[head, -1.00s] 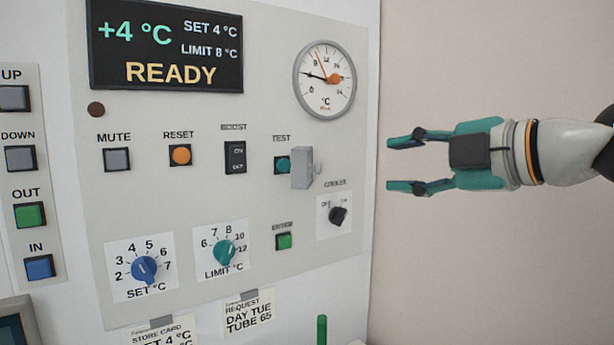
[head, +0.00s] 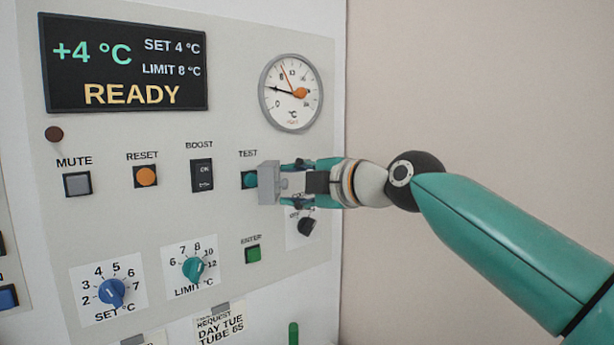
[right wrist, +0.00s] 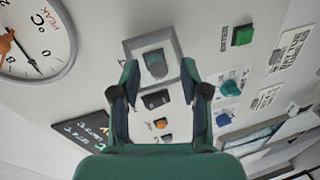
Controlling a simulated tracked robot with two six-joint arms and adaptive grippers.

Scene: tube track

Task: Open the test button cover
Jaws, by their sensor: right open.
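The grey test button cover (head: 269,183) stands out from the panel under the TEST label in the head view. The teal test button (head: 249,180) shows just left of it. In the right wrist view the cover (right wrist: 133,47) is a pale grey square shape, with the teal button (right wrist: 155,63) seen inside it. My right gripper (head: 290,183) is open, its fingers pointing left at the cover from the right. In the right wrist view its fingertips (right wrist: 160,70) lie at two sides of the cover; I cannot tell whether they touch. My left gripper is not in view.
The black cooler knob (head: 306,226) sits just below my right gripper. The round gauge (head: 291,92) is above it. The boost switch (head: 202,176) is to the left and the green enter button (head: 253,254) below. The wall at right is bare.

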